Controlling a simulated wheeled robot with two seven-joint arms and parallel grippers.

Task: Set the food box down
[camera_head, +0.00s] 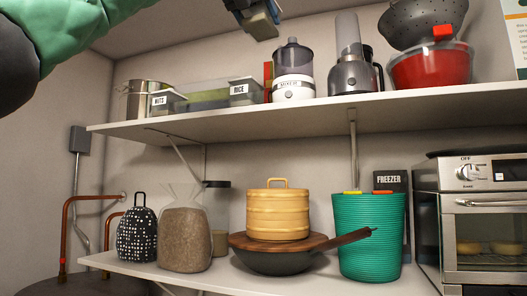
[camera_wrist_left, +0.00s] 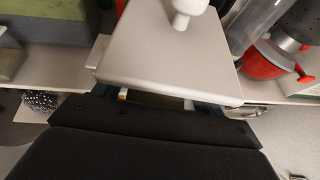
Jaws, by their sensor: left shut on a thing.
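My left gripper (camera_head: 250,8) is at the top of the head view, above the upper shelf and partly cut off by the frame edge. It is shut on a pale grey, flat-sided thing (camera_head: 262,24), which I take to be the food box. In the left wrist view the food box (camera_wrist_left: 165,65) fills the middle just beyond the gripper (camera_wrist_left: 157,98), with smooth faces and rounded corners. It appears held clear of the upper shelf (camera_head: 300,112). My right gripper is in neither view.
The upper shelf holds clear containers labelled NUTS (camera_head: 163,101) and RICE (camera_head: 243,92), a white food processor (camera_head: 293,90), a blender (camera_head: 350,75) and a red bowl (camera_head: 432,68). The lower shelf holds a yellow tiered container (camera_head: 278,215) and a green basket (camera_head: 371,240).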

